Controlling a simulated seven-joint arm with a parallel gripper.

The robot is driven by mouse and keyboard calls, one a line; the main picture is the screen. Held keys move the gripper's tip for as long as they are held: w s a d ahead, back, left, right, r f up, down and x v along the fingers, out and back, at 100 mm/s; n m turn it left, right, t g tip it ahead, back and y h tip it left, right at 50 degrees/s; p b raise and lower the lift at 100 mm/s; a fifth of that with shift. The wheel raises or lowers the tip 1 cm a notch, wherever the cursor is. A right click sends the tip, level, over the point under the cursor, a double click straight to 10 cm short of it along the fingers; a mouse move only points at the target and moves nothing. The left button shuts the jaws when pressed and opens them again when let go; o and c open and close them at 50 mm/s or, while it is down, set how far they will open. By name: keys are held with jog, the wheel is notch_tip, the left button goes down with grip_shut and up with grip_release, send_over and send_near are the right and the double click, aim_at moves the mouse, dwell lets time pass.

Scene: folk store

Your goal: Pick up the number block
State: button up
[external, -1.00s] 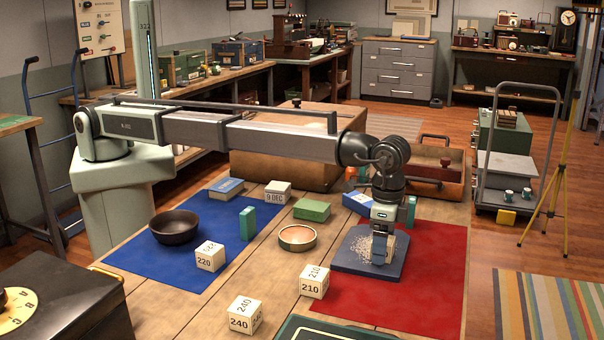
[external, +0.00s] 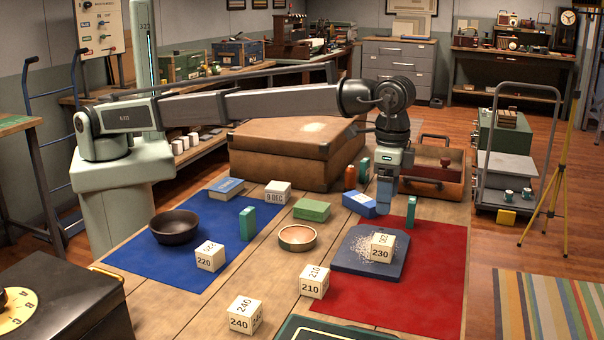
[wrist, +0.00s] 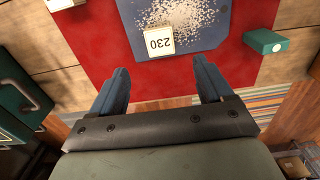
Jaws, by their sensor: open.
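A cream number block marked 230 (external: 381,248) sits upright on a blue-grey board (external: 350,262) with pale granules, which lies partly over the red mat. It also shows in the wrist view (wrist: 159,41), ahead of and between my fingers, apart from them. My gripper (external: 388,208) is above and slightly behind the block. In the wrist view my gripper (wrist: 162,78) has its blue fingers spread wide with nothing between them. Other number blocks are 220 (external: 210,257), 210 (external: 314,282) and 240 (external: 244,316) on the left and front, and a 9 DEC block (external: 278,192) at the back.
A wooden bowl (external: 297,238) stands left of the board, and a dark bowl (external: 175,227) on the blue mat (external: 150,258). Small green and blue boxes stand near the back of the table. A brown case (external: 290,160) and an open tray (external: 450,190) lie behind. The red mat (external: 405,305) is clear in front.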

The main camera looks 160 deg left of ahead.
jog(key=shift+d, duration=0.1)
dwell(0.3)
jog(key=w+d+r+m, duration=0.1)
jog(key=w+d, duration=0.4)
jog(key=d, duration=0.5)
jog(key=m, duration=1.8)
send_over(209, 247)
jog(key=f, duration=0.1)
jog(key=shift+f, duration=6.95)
